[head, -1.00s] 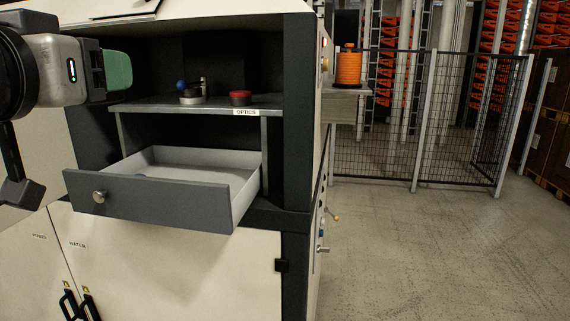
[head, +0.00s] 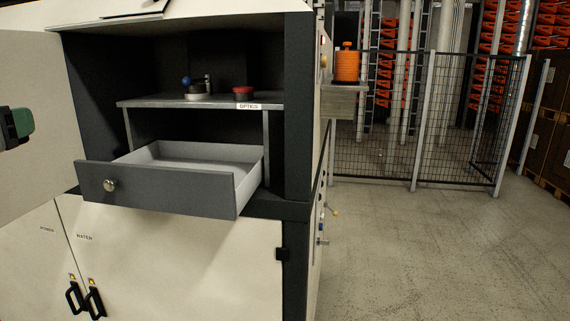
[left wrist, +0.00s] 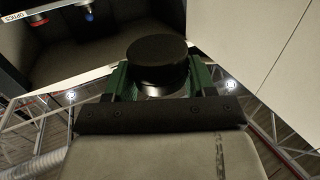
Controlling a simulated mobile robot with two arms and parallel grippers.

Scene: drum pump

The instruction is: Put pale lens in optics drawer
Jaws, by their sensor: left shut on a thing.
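The drawer (head: 165,190) under the OPTICS label (head: 248,106) is pulled out. Its pale inside looks empty where I can see it; the front panel hides the near part. My left gripper (head: 16,125) is at the left edge of the head view, left of the drawer and apart from it. In the left wrist view its green fingers (left wrist: 155,84) are shut on a round piece with a black cap (left wrist: 157,57) and a lighter, glassy-looking lower part. I cannot tell for sure that this is the pale lens. My right gripper is not in view.
A metal shelf (head: 215,102) above the drawer carries a blue-knobbed piece (head: 187,80) and a red-capped piece (head: 243,91). Dark cabinet walls (head: 298,110) flank the opening. An orange container (head: 346,66) stands on a side ledge. Floor to the right is clear up to a mesh fence (head: 375,120).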

